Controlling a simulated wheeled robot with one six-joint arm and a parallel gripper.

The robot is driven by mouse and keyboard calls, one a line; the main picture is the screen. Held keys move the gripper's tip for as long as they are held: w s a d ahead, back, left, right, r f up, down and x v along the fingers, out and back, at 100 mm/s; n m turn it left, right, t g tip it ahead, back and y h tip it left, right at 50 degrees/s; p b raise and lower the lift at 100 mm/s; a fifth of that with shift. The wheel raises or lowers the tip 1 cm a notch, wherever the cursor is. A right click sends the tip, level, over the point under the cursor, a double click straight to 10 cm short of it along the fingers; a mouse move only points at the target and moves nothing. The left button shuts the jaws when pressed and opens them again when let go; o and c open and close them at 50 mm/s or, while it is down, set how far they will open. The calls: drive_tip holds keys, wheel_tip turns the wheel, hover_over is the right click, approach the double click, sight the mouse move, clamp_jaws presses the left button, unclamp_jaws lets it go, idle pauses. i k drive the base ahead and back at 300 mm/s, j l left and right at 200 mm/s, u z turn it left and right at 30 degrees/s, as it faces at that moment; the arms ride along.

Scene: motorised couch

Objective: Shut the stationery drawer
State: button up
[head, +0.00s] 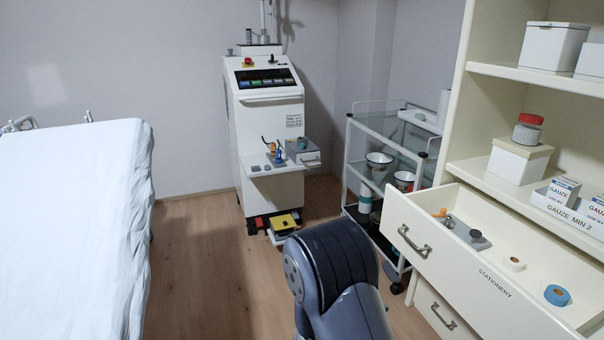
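The stationery drawer (441,268) is at the right in the head view, pulled out of a cream cabinet. Its front carries a metal bar handle (414,243) and the label STATIONERY. Inside it lie a small grey item (474,239), an orange-tipped item (440,213), a cream tape roll (513,264) and a blue tape roll (557,295). Part of my arm shows at the bottom middle, to the left of the drawer front. My gripper is not in view.
Another drawer with a handle (444,317) sits below. Cabinet shelves (497,72) hold boxes and a jar. A glass trolley (372,140) stands behind the drawer. A white machine (262,105) stands at the back. A covered couch (72,220) is left, with clear floor (200,270) beside it.

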sight(500, 303)
drive_tip(key=i+j, duration=0.9)
drive_tip(key=i+z, duration=0.1)
drive_tip(key=z, duration=1.8)
drive_tip(key=l+z, duration=0.15)
drive_tip(key=j, duration=0.1)
